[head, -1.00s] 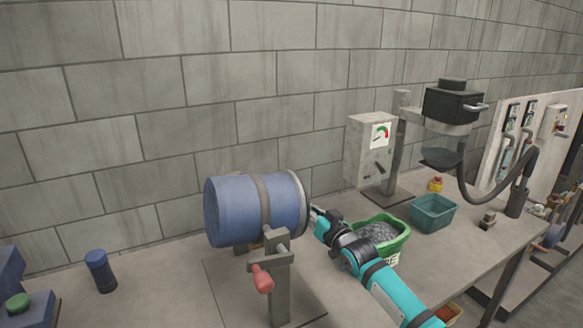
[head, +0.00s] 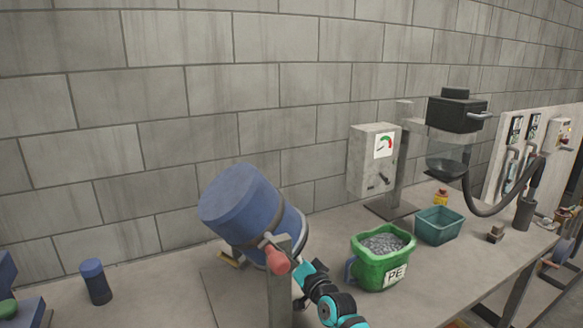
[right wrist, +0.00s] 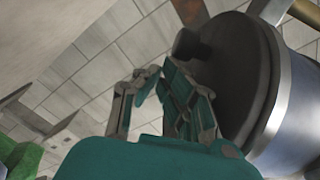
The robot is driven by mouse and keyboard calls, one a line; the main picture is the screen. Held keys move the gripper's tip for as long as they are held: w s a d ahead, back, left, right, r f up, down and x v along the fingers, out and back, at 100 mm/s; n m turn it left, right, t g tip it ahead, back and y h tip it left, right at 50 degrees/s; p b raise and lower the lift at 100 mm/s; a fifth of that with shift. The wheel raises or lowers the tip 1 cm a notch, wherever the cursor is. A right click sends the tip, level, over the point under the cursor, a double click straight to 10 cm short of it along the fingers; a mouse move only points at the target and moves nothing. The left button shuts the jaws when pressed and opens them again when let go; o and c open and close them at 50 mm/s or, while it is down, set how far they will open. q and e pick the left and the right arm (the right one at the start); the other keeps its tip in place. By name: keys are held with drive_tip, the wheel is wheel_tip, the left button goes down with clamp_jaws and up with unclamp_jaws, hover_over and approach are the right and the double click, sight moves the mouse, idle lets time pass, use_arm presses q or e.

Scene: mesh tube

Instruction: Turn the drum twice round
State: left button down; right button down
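The blue drum (head: 238,207) hangs tilted on its stand (head: 278,300), its flat blue end up and to the left, its banded end low on the right. A red grip (head: 277,260) shows at the stand's top. My right gripper (head: 305,275) is at the low end, partly hidden by the stand. In the right wrist view, the gripper's fingers (right wrist: 160,72) lie close together at the tips, beside the drum's dark end (right wrist: 235,75) and its dark knob (right wrist: 190,45). I see nothing clearly held, and contact cannot be made out. My left gripper is not in view.
A green PE tub (head: 375,270) of grey pellets stands just right of my right arm. Behind are a teal bin (head: 438,226), a gauge box (head: 370,165) and a hopper (head: 450,150).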

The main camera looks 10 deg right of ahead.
drive_tip(key=shift+s+a+f, duration=0.15)
drive_tip(key=shift+a+f, duration=0.1)
idle(0.4)
